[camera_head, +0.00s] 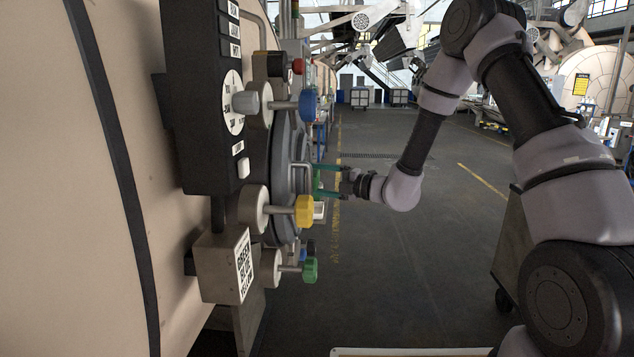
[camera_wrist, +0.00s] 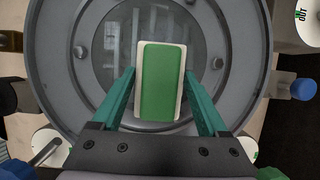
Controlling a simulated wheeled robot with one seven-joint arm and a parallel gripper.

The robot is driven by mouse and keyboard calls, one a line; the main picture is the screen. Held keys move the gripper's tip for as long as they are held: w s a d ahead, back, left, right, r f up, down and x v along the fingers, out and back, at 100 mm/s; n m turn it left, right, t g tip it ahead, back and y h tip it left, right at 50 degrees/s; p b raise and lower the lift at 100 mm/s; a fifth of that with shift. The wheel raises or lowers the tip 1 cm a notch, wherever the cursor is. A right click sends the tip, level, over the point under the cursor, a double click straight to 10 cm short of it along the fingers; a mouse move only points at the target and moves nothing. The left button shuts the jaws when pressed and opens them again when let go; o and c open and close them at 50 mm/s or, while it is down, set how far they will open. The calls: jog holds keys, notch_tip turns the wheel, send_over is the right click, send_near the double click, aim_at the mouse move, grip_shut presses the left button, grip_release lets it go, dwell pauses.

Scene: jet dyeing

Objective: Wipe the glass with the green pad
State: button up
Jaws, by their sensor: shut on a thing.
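The green pad (camera_wrist: 162,82) has a pale border or backing and sits between the teal fingers of my gripper (camera_wrist: 159,75), shut on it. In the wrist view the pad is in front of the round glass (camera_wrist: 115,50), set in a grey ring with bolts, and covers part of it. I cannot tell whether the pad touches the glass. In the head view my gripper (camera_head: 319,181) reaches left to the round door (camera_head: 287,165), seen nearly edge-on. The green pad (camera_head: 316,183) shows small there, and the glass face is hidden.
Knobs stick out beside the door: blue (camera_head: 309,105), yellow (camera_head: 304,211) and green (camera_head: 310,270). A black control panel (camera_head: 200,100) and a labelled box (camera_head: 226,265) are nearer me. A wheeled cart (camera_head: 515,250) stands at right. The floor between is clear.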

jog(key=shift+w, duration=4.25)
jog(key=shift+s+a, duration=0.15)
jog(key=shift+s, duration=5.2)
jog(key=d, duration=0.6)
jog(key=shift+d, duration=0.15)
jog(key=shift+s+d, duration=0.1)
jog(key=shift+d, duration=1.3)
